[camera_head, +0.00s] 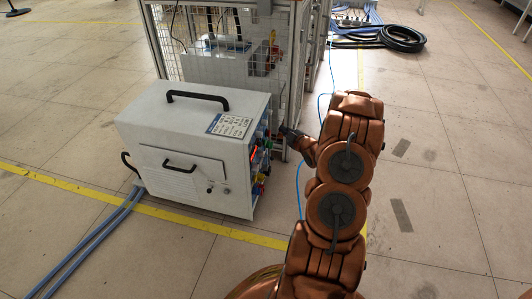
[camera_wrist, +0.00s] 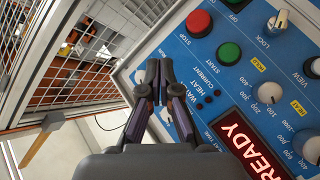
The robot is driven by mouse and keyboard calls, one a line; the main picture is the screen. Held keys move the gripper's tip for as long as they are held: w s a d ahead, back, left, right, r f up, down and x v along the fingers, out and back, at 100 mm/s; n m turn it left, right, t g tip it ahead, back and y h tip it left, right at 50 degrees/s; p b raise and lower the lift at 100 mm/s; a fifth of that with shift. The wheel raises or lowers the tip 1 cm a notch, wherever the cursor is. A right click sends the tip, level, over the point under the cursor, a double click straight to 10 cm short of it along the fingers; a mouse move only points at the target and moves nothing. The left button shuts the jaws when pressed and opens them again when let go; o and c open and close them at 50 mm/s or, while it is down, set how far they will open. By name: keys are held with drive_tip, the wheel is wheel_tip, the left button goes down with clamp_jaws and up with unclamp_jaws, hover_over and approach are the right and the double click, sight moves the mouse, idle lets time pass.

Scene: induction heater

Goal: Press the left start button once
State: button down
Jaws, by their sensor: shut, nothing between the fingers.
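The heater's blue control panel (camera_wrist: 180,55) fills the right half of the wrist view, tilted. A green round button (camera_wrist: 229,53) beside a START label sits on it, with a red round button (camera_wrist: 199,23) up and left of it. My gripper (camera_wrist: 153,68) is shut and empty. In the picture its fingertips lie near the panel's left edge, left of and below the green button. I cannot tell how far they are from the panel. In the head view my gripper (camera_head: 288,132) is at the right side of the white heater box (camera_head: 190,135), where the panel is seen edge-on.
A red READY display (camera_wrist: 248,145) and several knobs (camera_wrist: 269,93) are on the panel. A wire mesh cage (camera_head: 225,55) stands behind the box. Blue hoses (camera_head: 95,240) lie at left, coiled black hose (camera_head: 402,38) at back right. The floor at right is clear.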

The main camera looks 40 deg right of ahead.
sight(265, 143)
drive_tip(key=s+d+f+t+b, duration=0.1)
drive_tip(key=s+f+t+b, duration=0.2)
drive_tip(key=f, duration=0.5)
drive_tip(key=shift+s+d+h+b, duration=0.35)
drive_tip(key=shift+s+b, duration=0.25)
drive_tip(key=shift+s, duration=0.5)
drive_tip(key=w+a, duration=0.5)
drive_tip(key=w, duration=0.2)
drive_tip(key=shift+b, duration=0.45)
drive_tip(key=shift+w+r, duration=0.1)
drive_tip(key=shift+w, duration=0.1)
drive_tip(key=shift+w+a, duration=0.25)
